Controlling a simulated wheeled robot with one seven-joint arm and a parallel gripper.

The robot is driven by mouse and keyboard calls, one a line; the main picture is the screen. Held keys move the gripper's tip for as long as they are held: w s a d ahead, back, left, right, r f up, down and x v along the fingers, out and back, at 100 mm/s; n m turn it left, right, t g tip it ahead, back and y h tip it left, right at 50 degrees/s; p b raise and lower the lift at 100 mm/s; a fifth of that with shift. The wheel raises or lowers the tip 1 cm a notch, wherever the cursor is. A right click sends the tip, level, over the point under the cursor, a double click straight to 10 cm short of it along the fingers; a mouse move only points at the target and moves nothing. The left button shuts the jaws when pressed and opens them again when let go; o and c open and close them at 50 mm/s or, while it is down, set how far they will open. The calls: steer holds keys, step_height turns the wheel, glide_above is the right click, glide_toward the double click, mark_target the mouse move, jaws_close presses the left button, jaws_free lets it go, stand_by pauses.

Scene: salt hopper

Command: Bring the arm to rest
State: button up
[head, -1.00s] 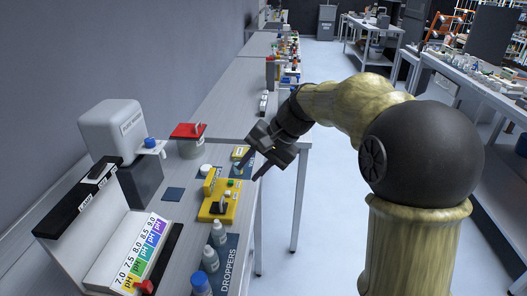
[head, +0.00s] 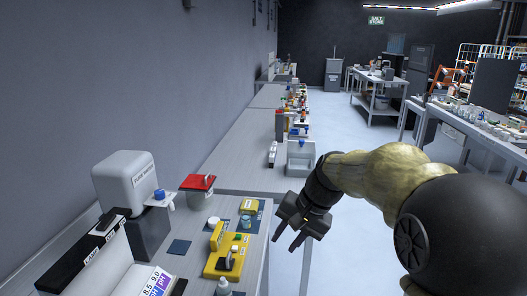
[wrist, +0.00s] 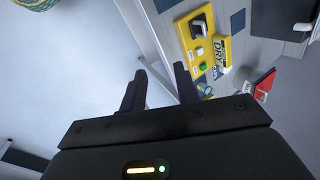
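My gripper (head: 289,240) hangs at the end of my arm, just off the right edge of the near bench (head: 252,275). Its two dark fingers are spread apart with nothing between them. In the wrist view the gripper (wrist: 160,85) is also open and empty, over the pale floor and the bench edge. A yellow device (head: 222,262) on the bench lies to the left of the fingers and apart from them. It also shows in the wrist view (wrist: 195,25).
A pot with a red lid (head: 198,182), a white water dispenser (head: 125,170) and a pH chart (head: 155,285) stand on the near bench. A long bench (head: 240,150) with a grey-white bin (head: 301,160) runs farther back. The floor (head: 345,240) to the right is clear.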

steer(key=s+d+f+n+t+h, duration=0.1)
steer(key=s+d+f+n+h, duration=0.1)
steer(key=s+d+f, duration=0.4)
steer(key=s+d+f+n+h, duration=0.2)
steer(key=s+d+f+h, duration=0.1)
steer(key=s+f, duration=0.55)
steer(key=w+p+v, duration=0.2)
steer(key=p+v, duration=1.1)
steer(key=shift+w+d+r, duration=0.25)
steer(key=shift+w+r, duration=0.15)
steer(key=shift+r, duration=0.15)
